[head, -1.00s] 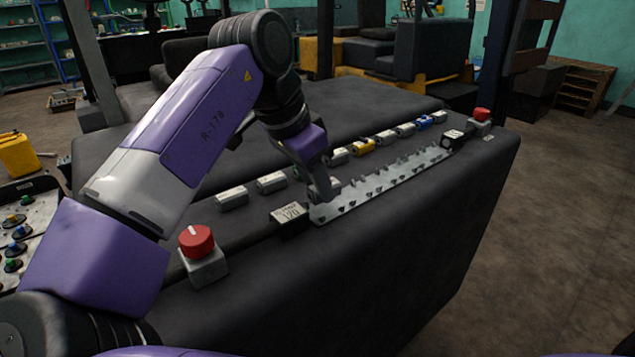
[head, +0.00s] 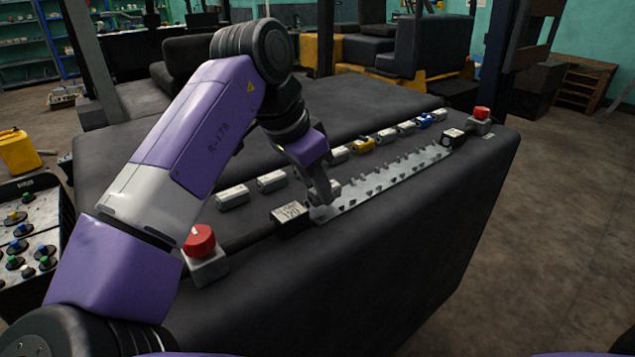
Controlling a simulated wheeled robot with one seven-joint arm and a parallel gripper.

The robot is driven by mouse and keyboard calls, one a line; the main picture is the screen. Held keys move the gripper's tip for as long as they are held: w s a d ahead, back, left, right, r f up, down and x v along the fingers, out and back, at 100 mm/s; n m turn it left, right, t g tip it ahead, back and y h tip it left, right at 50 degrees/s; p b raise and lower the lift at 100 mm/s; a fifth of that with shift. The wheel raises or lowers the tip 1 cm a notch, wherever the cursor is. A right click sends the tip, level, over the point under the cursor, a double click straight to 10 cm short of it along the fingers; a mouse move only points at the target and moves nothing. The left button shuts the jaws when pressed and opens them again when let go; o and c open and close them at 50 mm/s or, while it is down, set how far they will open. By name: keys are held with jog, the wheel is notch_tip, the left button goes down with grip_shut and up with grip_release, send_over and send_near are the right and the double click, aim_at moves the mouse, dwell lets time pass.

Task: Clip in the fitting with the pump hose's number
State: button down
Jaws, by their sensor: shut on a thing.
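My gripper (head: 324,194) points down at the near left end of the metal clip rail (head: 375,192). It is shut on a pale fitting (head: 333,187), which is mostly hidden by the fingers; I cannot tell whether it touches the rail. A row of fittings lies behind the rail: silvery ones (head: 232,196) and (head: 271,181) on the left, a yellow one (head: 363,146) in the middle, a blue one (head: 424,121) towards the far right, with more silvery ones (head: 386,136) between. Their numbers are too small to read.
A dark block with a white label (head: 290,213) stands at the rail's near end, another labelled block (head: 453,138) at its far end. Red knobs on grey boxes stand at the near left (head: 201,246) and far right (head: 481,118). A control panel (head: 28,235) is at the left.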

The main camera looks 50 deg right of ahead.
jog(key=shift+f+b, duration=0.5)
jog(key=shift+f, duration=0.45)
dwell(0.5)
jog(key=c, duration=1.1)
grip_release()
jog(key=shift+o, duration=0.2)
jog(key=shift+v, duration=3.9)
